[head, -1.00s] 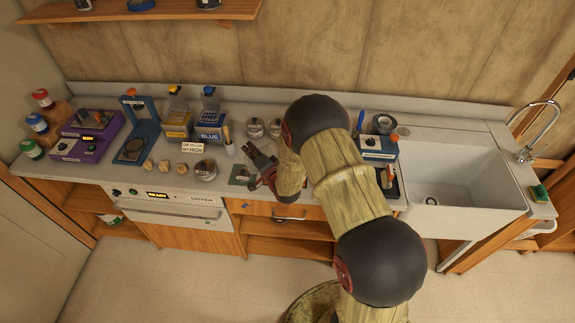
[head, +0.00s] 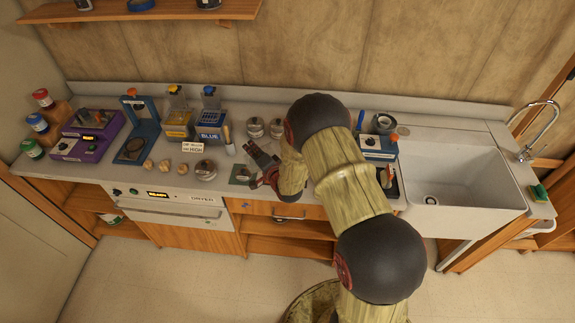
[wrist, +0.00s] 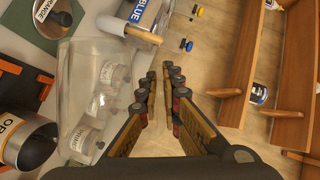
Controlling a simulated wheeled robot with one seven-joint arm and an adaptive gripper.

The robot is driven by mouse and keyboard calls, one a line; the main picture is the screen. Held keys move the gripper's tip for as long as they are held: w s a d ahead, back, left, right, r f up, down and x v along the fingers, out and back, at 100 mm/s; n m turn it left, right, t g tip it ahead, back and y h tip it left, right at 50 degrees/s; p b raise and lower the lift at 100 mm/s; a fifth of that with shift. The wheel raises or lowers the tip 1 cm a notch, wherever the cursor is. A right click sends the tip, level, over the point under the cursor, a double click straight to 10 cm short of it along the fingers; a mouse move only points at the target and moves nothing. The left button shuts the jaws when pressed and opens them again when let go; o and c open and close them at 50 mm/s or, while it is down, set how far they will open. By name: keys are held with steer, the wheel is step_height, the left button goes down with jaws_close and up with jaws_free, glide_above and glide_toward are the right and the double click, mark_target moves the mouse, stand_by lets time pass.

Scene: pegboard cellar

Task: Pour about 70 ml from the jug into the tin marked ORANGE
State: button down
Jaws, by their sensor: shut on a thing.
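My gripper (head: 262,164) is over the front of the counter, left of my forearm. In the wrist view my gripper (wrist: 163,88) is shut on the clear glass jug (wrist: 72,75), which is left of the fingers. The grip point and liquid level are hard to make out. A round tin (wrist: 55,20) marked ORANGE is at the top left of the wrist view. A steel container (wrist: 30,145) with a partly cut-off label starting "OR" is at the lower left; I cannot tell its full marking. The jug does not show clearly in the head view.
A yellow box (head: 178,125) and a blue box (head: 210,127) marked BLUE stand at the back. Two jars (head: 255,127) are behind my gripper. The sink (head: 460,180) is at right.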

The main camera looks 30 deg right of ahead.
mark_target(246, 157)
steer(key=f+b, duration=0.1)
steer(key=a+f+n+b, duration=0.2)
steer(key=shift+w+a+f+g+h, duration=0.1)
steer(key=shift+w+f+g+h, duration=0.1)
steer(key=shift+w+g+h, duration=0.15)
steer(key=shift+a+f+n+h+b, duration=0.2)
steer(key=shift+f+n+h+b, duration=0.1)
steer(key=shift+b, duration=0.15)
steer(key=shift+r, duration=0.1)
steer(key=shift+w+a+f+n+g+h+b, duration=0.1)
steer(key=shift+a+f+n+g+h+b, duration=0.2)
steer(key=shift+f+b, duration=0.3)
steer(key=shift+w+a+f+n+g+h+b, duration=0.1)
steer(key=shift+f+n+g+b, duration=0.05)
steer(key=shift+f+n+b, duration=0.4)
steer(key=shift+f, duration=0.15)
